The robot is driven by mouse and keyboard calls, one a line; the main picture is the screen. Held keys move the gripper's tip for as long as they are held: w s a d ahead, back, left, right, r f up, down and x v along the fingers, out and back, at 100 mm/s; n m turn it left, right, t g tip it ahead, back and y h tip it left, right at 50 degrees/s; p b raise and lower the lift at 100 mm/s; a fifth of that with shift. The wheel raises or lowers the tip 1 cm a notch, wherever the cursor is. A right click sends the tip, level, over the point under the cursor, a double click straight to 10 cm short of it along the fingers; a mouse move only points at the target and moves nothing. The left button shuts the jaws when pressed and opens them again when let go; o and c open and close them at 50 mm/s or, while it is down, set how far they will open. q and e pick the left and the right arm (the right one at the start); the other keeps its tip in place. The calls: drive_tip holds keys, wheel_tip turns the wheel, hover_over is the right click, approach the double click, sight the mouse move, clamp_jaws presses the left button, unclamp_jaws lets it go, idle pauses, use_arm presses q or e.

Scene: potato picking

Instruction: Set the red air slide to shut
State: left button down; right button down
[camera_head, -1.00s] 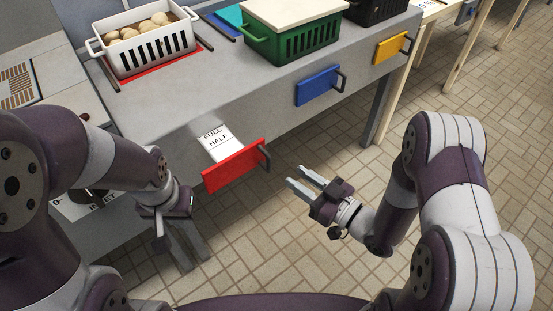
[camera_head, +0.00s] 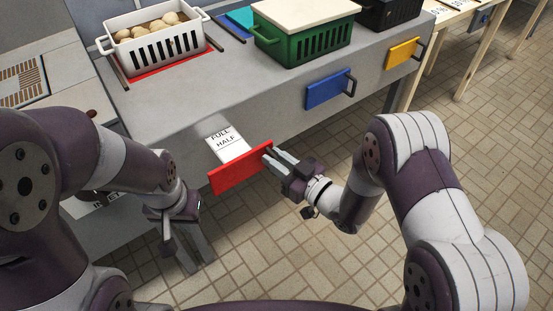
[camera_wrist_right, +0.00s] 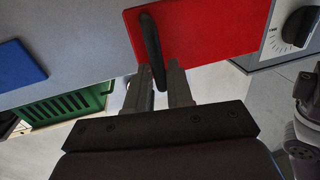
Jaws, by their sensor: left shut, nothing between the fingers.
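The red air slide (camera_head: 238,170) is pulled out from the front of the grey bench. Its white strip (camera_head: 226,143) shows the words FULL and HALF. The slide's dark handle (camera_wrist_right: 152,48) stands at the right end of the red plate. My right gripper (camera_head: 276,156) is at this handle. In the right wrist view its fingers (camera_wrist_right: 162,80) are apart, with the handle's lower end between them; contact cannot be told. My left gripper (camera_head: 192,262) is shut and empty, pointing down in front of the bench, left of the slide.
A blue slide (camera_head: 328,90) and a yellow slide (camera_head: 402,53) sit further right on the bench front. A white crate of potatoes (camera_head: 150,51) and a green crate (camera_head: 300,43) stand on top. Tiled floor (camera_head: 300,250) is clear ahead.

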drive_tip(key=x, duration=0.3)
drive_tip(key=b+x, duration=0.1)
drive_tip(key=x, duration=0.2)
drive_tip(key=w+d+b+x, duration=0.1)
drive_tip(key=x, duration=0.3)
drive_tip(key=shift+w+d+f, duration=0.1)
drive_tip(key=c, duration=1.4)
unclamp_jaws()
drive_tip(key=shift+r, duration=0.2)
drive_tip(key=shift+o, duration=0.5)
drive_tip(key=shift+d, duration=0.15)
drive_tip(key=p+v, duration=0.2)
drive_tip(key=v, duration=1)
